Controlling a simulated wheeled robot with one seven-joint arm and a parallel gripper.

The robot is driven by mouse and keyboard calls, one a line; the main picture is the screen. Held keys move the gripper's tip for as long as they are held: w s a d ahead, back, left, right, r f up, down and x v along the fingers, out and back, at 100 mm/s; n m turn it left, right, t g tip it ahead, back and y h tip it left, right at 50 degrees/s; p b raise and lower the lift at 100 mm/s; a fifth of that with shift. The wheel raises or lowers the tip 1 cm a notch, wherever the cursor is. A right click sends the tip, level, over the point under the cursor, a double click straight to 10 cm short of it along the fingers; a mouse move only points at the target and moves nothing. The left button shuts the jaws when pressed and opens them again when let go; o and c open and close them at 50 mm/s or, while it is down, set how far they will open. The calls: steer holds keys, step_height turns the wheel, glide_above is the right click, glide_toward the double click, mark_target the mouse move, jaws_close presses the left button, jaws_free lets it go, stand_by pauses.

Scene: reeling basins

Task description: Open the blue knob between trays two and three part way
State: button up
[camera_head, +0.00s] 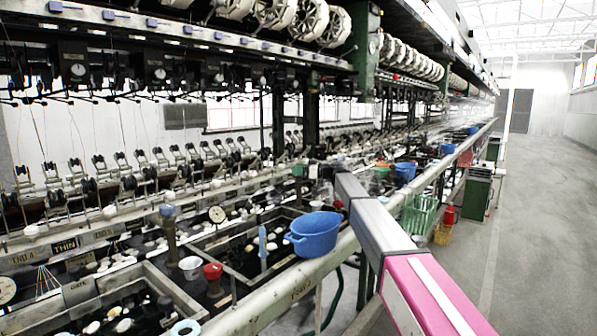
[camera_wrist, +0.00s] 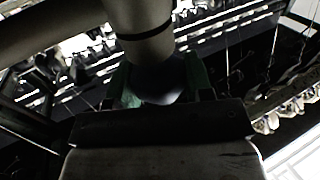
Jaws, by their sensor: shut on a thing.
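My gripper (camera_wrist: 159,88) shows in the wrist view with its green fingers on either side of a rounded grey-blue knob (camera_wrist: 160,97). It is shut on this knob, which sits at the end of a thick grey pipe (camera_wrist: 140,30). The view is dark, and how far the knob is turned cannot be told. In the head view my pink and grey arm reaches forward over the basin rail, and the gripped knob cannot be made out there. A blue-topped post (camera_head: 168,211) and a red-topped post (camera_head: 213,272) stand among the nearer dark basin trays (camera_head: 245,285).
A blue tub (camera_head: 313,235) sits at the rail (camera_head: 270,305), left of my arm. A slim blue upright piece (camera_head: 262,243) stands in a tray. Reels and metal framework hang above the basins. A green crate (camera_head: 420,214) stands further along. The aisle floor (camera_head: 540,230) at right is clear.

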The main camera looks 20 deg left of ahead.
steer(key=n+g, duration=0.2)
steer(key=g, duration=0.1)
steer(key=n+g+h, duration=0.1)
steer(key=g, duration=0.1)
steer(key=shift+w+a+n+g, duration=0.1)
steer(key=shift+w+n+g, duration=0.1)
steer(key=shift+n+g, duration=0.2)
steer(key=shift+s+n+g+h, duration=0.15)
steer(key=shift+n+g+h, duration=0.95)
steer(key=shift+g, duration=0.8)
steer(key=shift+n, duration=0.3)
steer(key=o, duration=0.9)
steer(key=v, duration=1.1)
steer(key=shift+s+f, duration=0.15)
steer(key=shift+f, duration=0.05)
